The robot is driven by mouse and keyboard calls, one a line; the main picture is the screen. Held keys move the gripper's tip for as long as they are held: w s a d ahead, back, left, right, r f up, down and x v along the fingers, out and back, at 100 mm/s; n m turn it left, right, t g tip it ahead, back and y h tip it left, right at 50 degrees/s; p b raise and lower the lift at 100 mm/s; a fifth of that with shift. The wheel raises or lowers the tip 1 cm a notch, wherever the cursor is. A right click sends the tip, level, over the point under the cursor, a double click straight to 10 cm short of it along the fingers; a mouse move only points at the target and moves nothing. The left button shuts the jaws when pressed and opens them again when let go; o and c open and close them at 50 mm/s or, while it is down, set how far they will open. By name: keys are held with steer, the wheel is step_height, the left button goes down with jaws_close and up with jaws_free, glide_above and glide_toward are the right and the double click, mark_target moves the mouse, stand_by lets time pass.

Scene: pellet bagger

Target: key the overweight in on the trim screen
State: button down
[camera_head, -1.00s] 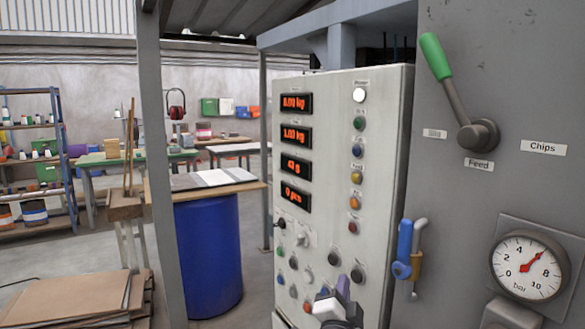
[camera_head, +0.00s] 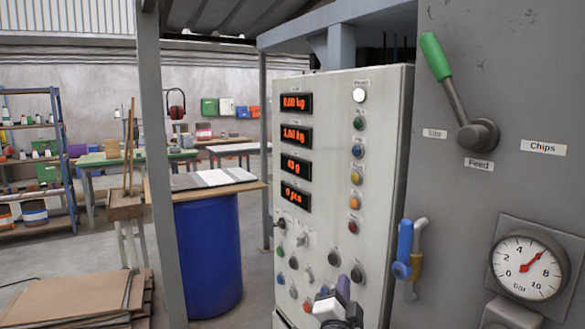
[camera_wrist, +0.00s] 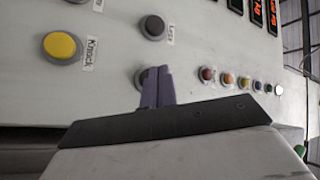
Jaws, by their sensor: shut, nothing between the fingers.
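The pale control panel (camera_head: 325,135) carries a column of four red-lit displays. The third display (camera_head: 296,166) reads about 43 g; the one above it (camera_head: 297,134) reads about 1.00 kg. My gripper (camera_head: 343,287) is shut and empty, low at the panel's lower right. In the wrist view its purple fingertips (camera_wrist: 158,74) lie over a round button (camera_wrist: 142,77), covering most of it; I cannot tell if they touch it. The dark button labelled Less (camera_wrist: 152,27) is clear of the fingers. The yellow Knock button (camera_wrist: 62,46) is farther left.
A green-handled lever (camera_head: 447,75), a blue-handled valve (camera_head: 404,248) and a pressure gauge (camera_head: 528,265) sit right of the panel. Several coloured buttons line the panel beside the displays. A blue drum (camera_head: 208,255) stands to the left.

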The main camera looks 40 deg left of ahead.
stand_by(0.4)
steer(key=shift+w+d, duration=0.15)
steer(key=shift+w, duration=0.25)
steer(key=shift+w+d, duration=0.1)
steer(key=shift+w, duration=0.2)
stand_by(0.5)
steer(key=shift+s+a+b, duration=0.25)
steer(key=shift+s+b, duration=0.05)
steer(key=shift+s, duration=0.4)
steer(key=s+a+b, duration=0.1)
steer(key=s+a, duration=0.1)
steer(key=s, duration=0.3)
steer(key=shift+s+b, duration=0.3)
steer(key=shift+s, duration=0.05)
stand_by(2.3)
